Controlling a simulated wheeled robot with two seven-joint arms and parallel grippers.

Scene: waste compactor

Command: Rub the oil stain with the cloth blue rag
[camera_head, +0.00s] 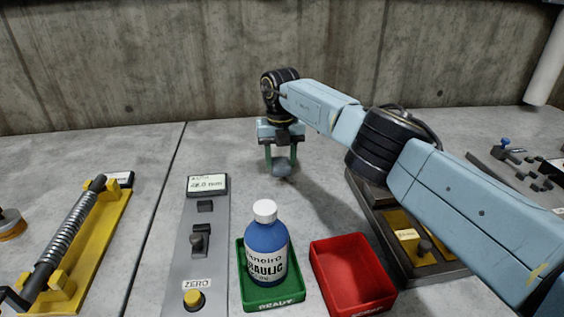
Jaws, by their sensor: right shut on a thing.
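My right gripper (281,160) points down at the back middle of the grey worktop. It is shut on a small bluish bundle, which looks like the blue rag (282,168). The rag is at or just above the worktop; I cannot tell whether it touches. A small dark patch shows at the rag's lower edge, perhaps part of the oil stain, but I cannot make it out clearly. My left gripper is not in view.
A blue bottle with a white cap (265,240) stands in a green tray (273,297). An empty red tray (352,274) is beside it. A grey control panel (204,255) and a yellow spring fixture (97,240) are at left. A concrete wall (180,60) closes the back.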

